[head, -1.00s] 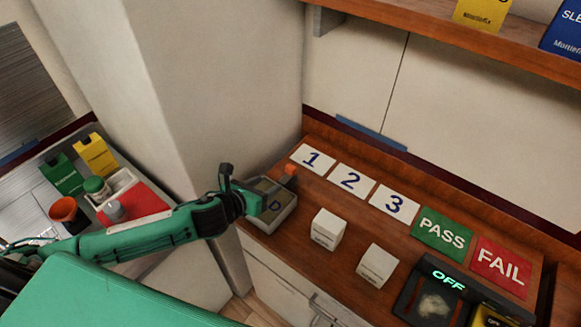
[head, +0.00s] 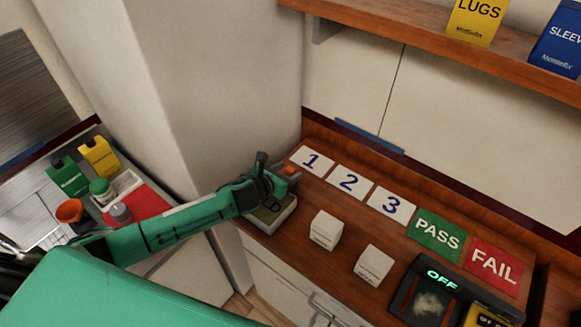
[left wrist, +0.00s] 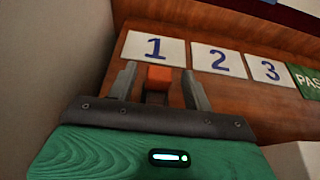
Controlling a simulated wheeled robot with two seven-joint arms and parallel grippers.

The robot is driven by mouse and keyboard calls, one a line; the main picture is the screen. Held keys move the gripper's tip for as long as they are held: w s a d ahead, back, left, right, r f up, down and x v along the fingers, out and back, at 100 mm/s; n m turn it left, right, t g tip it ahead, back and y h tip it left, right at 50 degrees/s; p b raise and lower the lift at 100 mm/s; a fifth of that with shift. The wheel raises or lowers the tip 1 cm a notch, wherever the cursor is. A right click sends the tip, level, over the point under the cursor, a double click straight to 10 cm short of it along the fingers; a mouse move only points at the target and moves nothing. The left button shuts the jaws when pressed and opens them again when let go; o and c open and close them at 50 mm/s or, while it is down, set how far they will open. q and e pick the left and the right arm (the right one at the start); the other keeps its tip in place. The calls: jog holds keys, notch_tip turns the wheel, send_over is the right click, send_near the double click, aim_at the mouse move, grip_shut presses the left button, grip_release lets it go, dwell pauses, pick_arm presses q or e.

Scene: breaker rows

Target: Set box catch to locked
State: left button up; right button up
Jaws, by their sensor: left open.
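The box (head: 273,222) is a shallow pale case with a dark panel, at the left end of the wooden counter. An orange catch piece (head: 290,170) shows at its far side. My left gripper (head: 278,172) is over the box, close to the orange piece. In the left wrist view, the orange catch (left wrist: 158,75) sits between the two open fingers (left wrist: 158,88), with gaps on both sides. My arm hides much of the box, and the catch's setting cannot be read. My right gripper is not in view.
Cards 1 (head: 312,160), 2 (head: 349,181) and 3 (head: 391,204) lie behind the box. Two white blocks (head: 326,230) (head: 373,265) stand to its right. PASS (head: 437,235) and FAIL (head: 494,265) cards lie farther right. A wall corner stands close on the left.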

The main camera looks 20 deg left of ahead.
pick_arm(q)
jog(key=shift+x, duration=1.05)
